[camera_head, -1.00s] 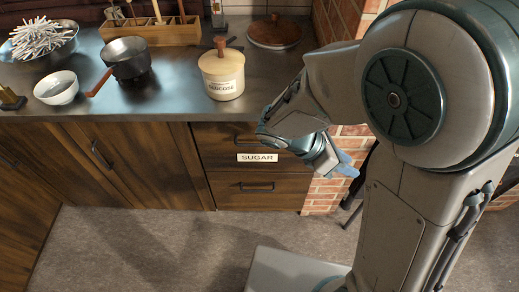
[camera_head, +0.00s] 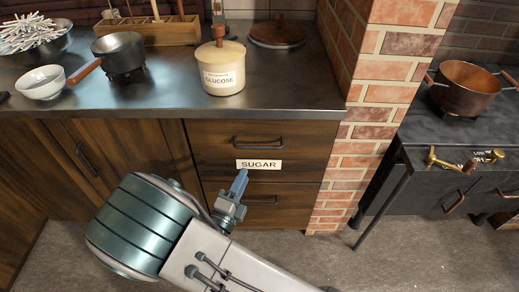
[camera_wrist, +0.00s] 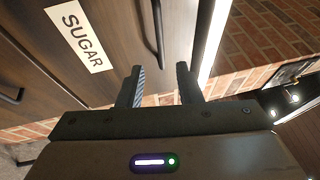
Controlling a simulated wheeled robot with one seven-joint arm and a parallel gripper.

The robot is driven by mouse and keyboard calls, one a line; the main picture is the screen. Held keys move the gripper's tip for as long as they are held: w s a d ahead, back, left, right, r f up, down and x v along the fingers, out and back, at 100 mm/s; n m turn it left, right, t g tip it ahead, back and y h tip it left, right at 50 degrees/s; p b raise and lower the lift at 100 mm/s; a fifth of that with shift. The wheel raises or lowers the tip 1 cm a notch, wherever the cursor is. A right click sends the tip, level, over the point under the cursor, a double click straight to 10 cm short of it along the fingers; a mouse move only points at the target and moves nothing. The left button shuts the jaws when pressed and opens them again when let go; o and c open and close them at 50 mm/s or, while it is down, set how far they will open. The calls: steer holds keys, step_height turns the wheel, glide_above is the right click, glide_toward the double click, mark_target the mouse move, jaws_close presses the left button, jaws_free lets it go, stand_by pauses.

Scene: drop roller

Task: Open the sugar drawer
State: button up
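The sugar drawer (camera_head: 220,142) is the upper wooden drawer under the counter, with a white "SUGAR" label (camera_head: 258,165) and a dark bar handle (camera_head: 258,142). It looks flush with the cabinet front. In the wrist view the label (camera_wrist: 78,36) is at upper left and the handle (camera_wrist: 157,30) at top centre, both tilted. My gripper (camera_head: 240,180) is in front of the drawers, appearing just below the label. The wrist view shows my gripper (camera_wrist: 160,80) open and empty, with the handle beyond the fingertips, apart from them.
A lower drawer (camera_head: 295,200) with its own handle sits beneath. A brick pillar (camera_head: 345,165) stands right of the drawers, then a dark stove (camera_head: 430,180) with a copper pot (camera_head: 467,88). A glucose jar (camera_head: 223,68) stands on the counter. Floor before the cabinets is clear.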

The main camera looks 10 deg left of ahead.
mark_target(260, 146)
steer(key=b+x, duration=0.1)
steer(key=x, duration=1.1)
steer(key=shift+d, duration=0.1)
jaws_close()
